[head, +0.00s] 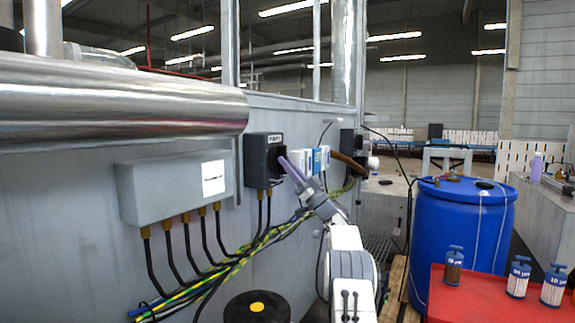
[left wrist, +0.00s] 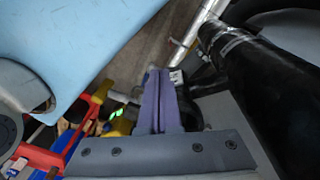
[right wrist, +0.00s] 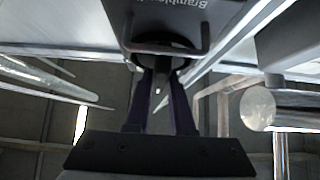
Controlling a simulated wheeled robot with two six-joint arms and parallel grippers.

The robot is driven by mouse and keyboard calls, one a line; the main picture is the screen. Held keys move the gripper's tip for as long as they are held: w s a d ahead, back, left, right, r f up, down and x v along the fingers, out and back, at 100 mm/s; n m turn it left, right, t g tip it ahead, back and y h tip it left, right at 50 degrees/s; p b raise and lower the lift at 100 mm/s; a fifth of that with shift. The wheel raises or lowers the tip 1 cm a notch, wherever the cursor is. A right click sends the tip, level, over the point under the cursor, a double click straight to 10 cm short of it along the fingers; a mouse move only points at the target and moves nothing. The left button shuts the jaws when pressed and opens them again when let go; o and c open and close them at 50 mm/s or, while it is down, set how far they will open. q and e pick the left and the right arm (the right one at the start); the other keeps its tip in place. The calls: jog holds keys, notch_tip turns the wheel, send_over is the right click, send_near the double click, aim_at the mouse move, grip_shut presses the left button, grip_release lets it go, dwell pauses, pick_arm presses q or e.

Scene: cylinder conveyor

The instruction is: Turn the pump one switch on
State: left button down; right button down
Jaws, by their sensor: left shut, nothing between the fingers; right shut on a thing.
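A dark switch box (head: 257,160) is mounted on the grey wall panel, with a small white label at its top too small to read surely. My right gripper (head: 283,161) reaches its right-hand face, with purple fingers shut on the switch knob. In the right wrist view the fingers (right wrist: 160,80) meet the dark round knob (right wrist: 165,47) under a box with upside-down lettering. The knob's exact angle is hidden by the fingers. My left gripper (left wrist: 155,100) shows only in the left wrist view, its purple fingers shut and empty.
A grey junction box (head: 175,187) with several cables is left of the switch box, under a large metal pipe (head: 120,103). A blue barrel (head: 460,235) and a red surface (head: 490,300) with several bottles stand at the right. A black lidded drum (head: 256,310) is below.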

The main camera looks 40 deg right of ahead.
jog(key=c, duration=0.8)
grip_release()
jog(key=b+v, duration=0.3)
jog(key=v, duration=0.7)
jog(key=shift+s+f, duration=0.2)
